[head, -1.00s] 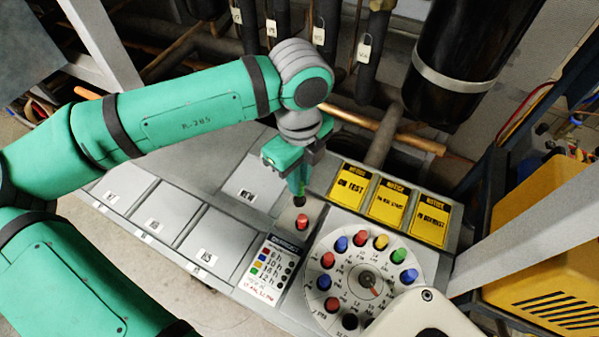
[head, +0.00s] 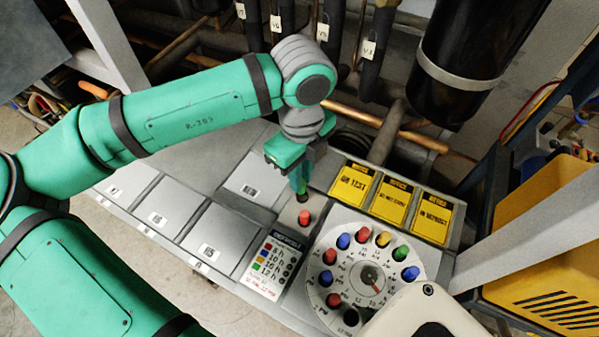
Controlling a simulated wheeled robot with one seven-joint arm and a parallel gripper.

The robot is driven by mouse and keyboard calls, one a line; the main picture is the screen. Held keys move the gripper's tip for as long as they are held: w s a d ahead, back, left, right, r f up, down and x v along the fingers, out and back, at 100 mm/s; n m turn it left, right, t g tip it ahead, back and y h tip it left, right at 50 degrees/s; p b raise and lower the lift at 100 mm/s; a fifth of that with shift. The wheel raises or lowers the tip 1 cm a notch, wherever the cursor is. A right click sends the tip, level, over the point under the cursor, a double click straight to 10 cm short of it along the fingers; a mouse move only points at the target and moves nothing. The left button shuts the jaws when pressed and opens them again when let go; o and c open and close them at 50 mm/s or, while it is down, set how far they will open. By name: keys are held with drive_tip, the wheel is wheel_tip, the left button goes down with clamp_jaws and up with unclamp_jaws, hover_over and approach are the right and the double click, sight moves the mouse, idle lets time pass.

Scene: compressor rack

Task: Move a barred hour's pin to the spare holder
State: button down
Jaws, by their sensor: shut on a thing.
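My gripper (head: 301,186) points down over the small light plate of the holder (head: 288,217), just behind a red pin (head: 304,217) standing in it. It is shut on a small pin (head: 302,198), mostly hidden at the fingertips; its colour is hard to tell, dark or greenish. Whether its lower end sits in a hole cannot be made out. The round white dial (head: 378,302) carries several red, blue, yellow and green pins around its rim, such as a yellow one (head: 383,240) and a green one (head: 401,254). A dark, empty-looking hole (head: 350,317) shows at its lower edge.
A legend card (head: 272,265) with coloured squares and hours lies left of the dial. Yellow notice cards (head: 353,183) stand behind it. Grey lidded panels (head: 208,238) lie left. Pipes with tags and a black cylinder (head: 470,65) are at the back. A white rounded part (head: 425,315) covers the dial's lower right.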

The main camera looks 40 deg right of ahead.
drive_tip(key=shift+s+d, duration=0.2)
drive_tip(key=shift+f, duration=0.25)
drive_tip(key=shift+w+a+f, duration=0.1)
drive_tip(key=shift+w+f, duration=0.2)
drive_tip(key=shift+f, duration=0.4)
drive_tip(key=shift+f, duration=0.1)
idle(0.3)
drive_tip(key=shift+s+f, duration=0.15)
drive_tip(key=shift+f, duration=0.3)
drive_tip(key=shift+f, duration=0.3)
idle(1.0)
drive_tip(key=c, duration=1.6)
unclamp_jaws()
